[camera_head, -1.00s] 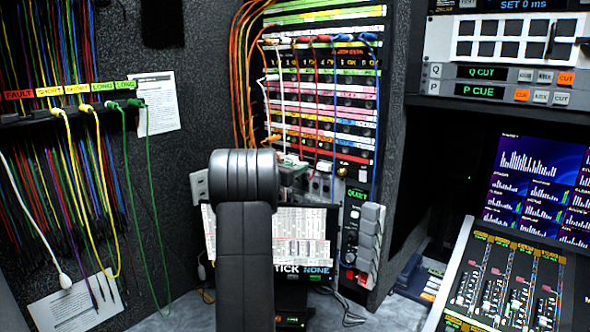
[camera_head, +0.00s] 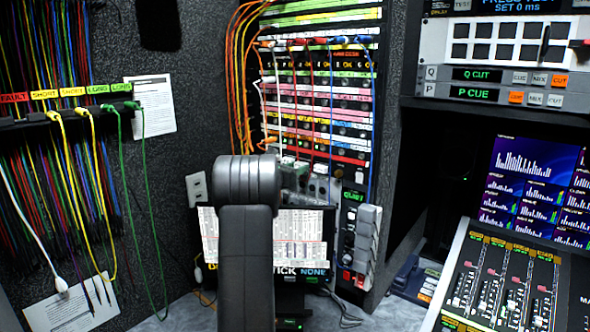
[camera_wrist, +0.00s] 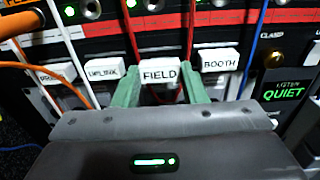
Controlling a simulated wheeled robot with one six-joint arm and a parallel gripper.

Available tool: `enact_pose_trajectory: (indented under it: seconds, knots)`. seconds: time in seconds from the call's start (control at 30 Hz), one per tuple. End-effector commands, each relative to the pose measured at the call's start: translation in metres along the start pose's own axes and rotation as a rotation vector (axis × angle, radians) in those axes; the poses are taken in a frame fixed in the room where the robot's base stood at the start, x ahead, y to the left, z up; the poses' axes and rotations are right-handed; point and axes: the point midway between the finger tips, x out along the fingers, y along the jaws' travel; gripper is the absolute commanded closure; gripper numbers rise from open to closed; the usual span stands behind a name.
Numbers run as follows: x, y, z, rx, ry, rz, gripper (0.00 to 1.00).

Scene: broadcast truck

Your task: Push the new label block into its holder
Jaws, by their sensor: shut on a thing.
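The white label block reading FIELD (camera_wrist: 160,74) is between the two green fingers of my gripper (camera_wrist: 161,92) in the wrist view. The gripper is shut on it. The block faces the camera, roughly level, in line with the UPLINK block (camera_wrist: 105,78) on its left and the BOOTH block (camera_wrist: 220,60) on its right. The holder behind the FIELD block is hidden, so I cannot tell how deep the block sits. In the head view, my dark arm covers most of the gripper, in front of the lower patch bay (camera_head: 330,128).
Red, white, orange and blue cords hang close around the blocks; a red cord (camera_wrist: 190,40) passes just behind the right finger. A lit LISTEN QUIET panel (camera_wrist: 284,92) is to the right. A monitor (camera_head: 300,235) stands below the bay, and a mixing desk (camera_head: 500,285) is at right.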

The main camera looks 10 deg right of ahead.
Motion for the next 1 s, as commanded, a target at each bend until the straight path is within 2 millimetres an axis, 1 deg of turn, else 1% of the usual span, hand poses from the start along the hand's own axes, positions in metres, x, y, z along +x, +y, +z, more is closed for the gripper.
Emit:
enact_pose_trajectory:
  seconds: [0.63,0.67,0.7,0.77,1.0]
  knots:
    - [0.016,-0.001,0.001,0.0,-0.001,-0.001,0.98]
    - [0.016,-0.001,0.001,0.0,-0.001,-0.001,0.56]
    - [0.016,-0.001,0.001,0.0,-0.001,-0.001,0.48]
    - [0.016,-0.001,0.001,0.0,-0.001,-0.001,0.36]
    - [0.015,0.0,0.001,0.0,-0.001,0.0,0.36]
